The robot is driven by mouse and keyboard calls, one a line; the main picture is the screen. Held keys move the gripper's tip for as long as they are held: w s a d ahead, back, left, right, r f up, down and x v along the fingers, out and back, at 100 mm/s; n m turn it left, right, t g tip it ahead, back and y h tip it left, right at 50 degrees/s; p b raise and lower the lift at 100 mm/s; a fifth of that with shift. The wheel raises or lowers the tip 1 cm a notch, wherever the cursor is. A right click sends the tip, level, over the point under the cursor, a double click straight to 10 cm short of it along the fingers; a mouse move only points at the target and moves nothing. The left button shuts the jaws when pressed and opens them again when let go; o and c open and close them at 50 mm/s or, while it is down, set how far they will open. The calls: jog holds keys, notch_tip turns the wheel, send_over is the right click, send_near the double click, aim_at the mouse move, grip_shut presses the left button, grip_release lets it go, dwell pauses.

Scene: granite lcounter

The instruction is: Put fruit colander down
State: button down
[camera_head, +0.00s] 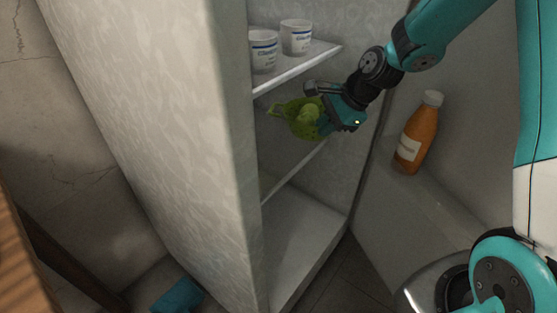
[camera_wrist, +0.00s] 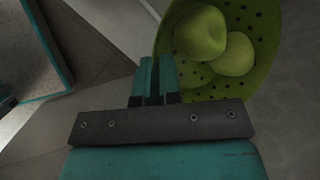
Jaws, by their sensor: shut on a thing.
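The green fruit colander (camera_head: 299,117) has dotted holes and hangs in front of the middle shelf of an open white cabinet or fridge. My gripper (camera_head: 326,112) is shut on its right side in the head view. My gripper fingers (camera_wrist: 157,78) are close together at the colander's left edge. Whether the colander's base touches the shelf cannot be told.
Two white labelled cups (camera_head: 263,51) stand on the upper shelf (camera_head: 300,69). The lower compartment (camera_head: 300,235) looks empty. An orange bottle (camera_head: 417,133) stands to the right. A blue-green cloth-like item (camera_head: 178,296) lies on the floor.

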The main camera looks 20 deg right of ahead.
notch_tip(320, 180, down, 11)
jog(key=b, duration=0.4)
jog(key=shift+w+a+r+b, duration=0.1)
jog(key=shift+w+a+b, duration=0.2)
jog(key=shift+w+a, duration=0.65)
jog(key=shift+w+a+f+b, duration=0.1)
jog(key=shift+w+a+b, duration=0.15)
jog(key=shift+w+a, duration=0.65)
jog(key=shift+w+a+r+b, duration=0.1)
jog(key=shift+w+a+b, duration=0.35)
jog(key=shift+a, duration=0.85)
jog(key=shift+w+f+b, duration=0.15)
jog(key=shift+f+b, duration=0.2)
jog(key=shift+f, duration=0.2)
jog(key=c, duration=1.3)
grip_release()
